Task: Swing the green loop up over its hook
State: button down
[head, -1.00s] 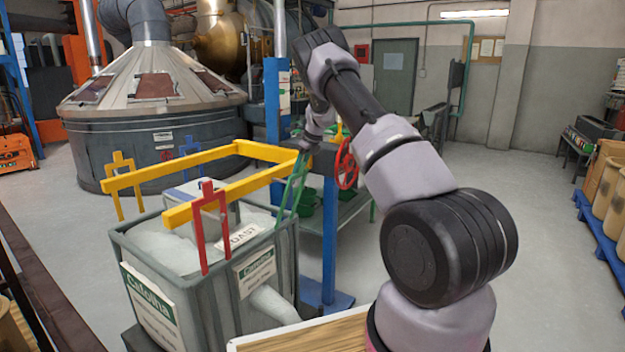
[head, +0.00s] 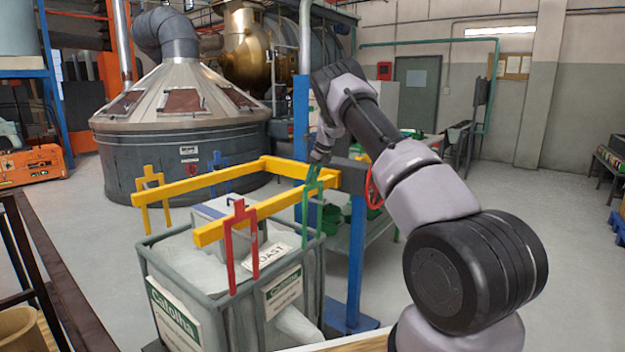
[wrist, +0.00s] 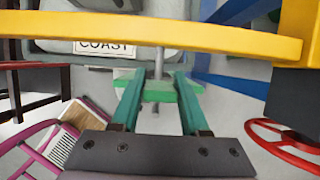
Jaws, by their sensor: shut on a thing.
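The green loop (head: 312,190) is at the near right corner of the yellow frame (head: 222,230), above the grey-rimmed bin (head: 325,245). My gripper (head: 317,168) is at the loop's upper part. In the wrist view my gripper (wrist: 160,98) is shut on the green loop (wrist: 160,91), whose crosspiece lies between the two teal fingers. A grey pin (wrist: 158,60) stands just beyond it, under the yellow bar (wrist: 160,32). I cannot tell whether the pin is the hook, or whether it touches the loop.
A red handwheel (head: 374,186) is close right of the gripper. A blue post (head: 356,265) stands below it. Open floor lies at right.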

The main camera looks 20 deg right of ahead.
jog(key=shift+f, duration=0.1)
jog(key=shift+c, duration=2)
grip_release()
jog(key=v, duration=1)
jog(key=shift+s+r, duration=0.15)
jog(key=shift+r, duration=0.2)
jog(key=shift+r, duration=0.1)
